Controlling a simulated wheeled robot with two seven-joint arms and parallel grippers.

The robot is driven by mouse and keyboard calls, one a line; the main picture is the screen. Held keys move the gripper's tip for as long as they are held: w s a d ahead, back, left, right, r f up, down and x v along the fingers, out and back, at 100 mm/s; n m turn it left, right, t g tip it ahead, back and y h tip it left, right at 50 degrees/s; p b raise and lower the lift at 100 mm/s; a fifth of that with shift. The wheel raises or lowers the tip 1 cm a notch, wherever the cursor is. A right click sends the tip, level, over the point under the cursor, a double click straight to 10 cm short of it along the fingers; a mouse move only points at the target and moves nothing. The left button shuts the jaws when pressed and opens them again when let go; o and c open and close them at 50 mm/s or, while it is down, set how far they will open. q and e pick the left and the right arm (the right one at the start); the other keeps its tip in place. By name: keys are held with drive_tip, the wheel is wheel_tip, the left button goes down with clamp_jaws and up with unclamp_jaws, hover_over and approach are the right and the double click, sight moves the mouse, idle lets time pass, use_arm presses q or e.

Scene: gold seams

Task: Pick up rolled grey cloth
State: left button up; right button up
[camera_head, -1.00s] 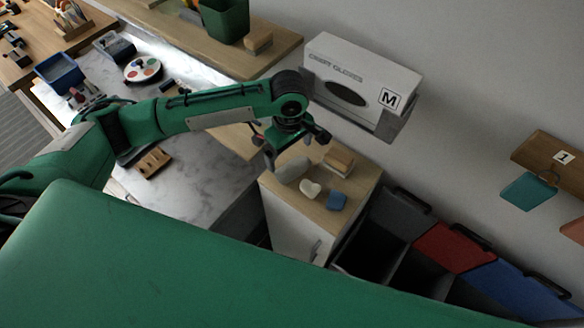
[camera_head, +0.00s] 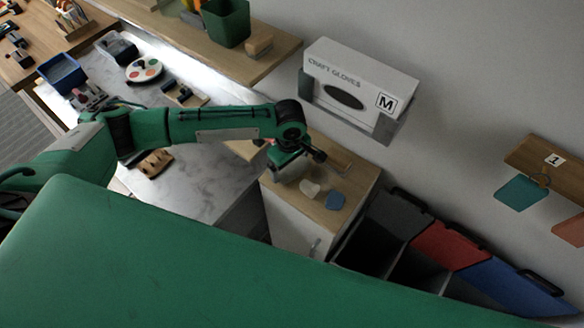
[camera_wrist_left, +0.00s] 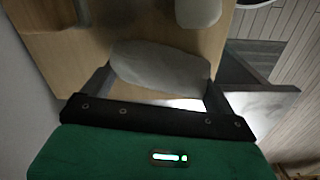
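The rolled grey cloth (camera_wrist_left: 160,66) lies on the wooden top of a small cabinet, lengthwise between the fingers of my left gripper (camera_wrist_left: 160,80) in the left wrist view. The fingers are spread wide, one near each end of the roll; I cannot tell if they touch it. In the head view my left gripper (camera_head: 285,167) is low over the cabinet top and mostly hides the cloth. My right gripper is not in view.
A glove box (camera_head: 355,85) is mounted on the wall behind. Lidded bins (camera_head: 445,245) stand to the right.

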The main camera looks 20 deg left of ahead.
use_arm(q)
drive_tip(key=shift+c, duration=1.2)
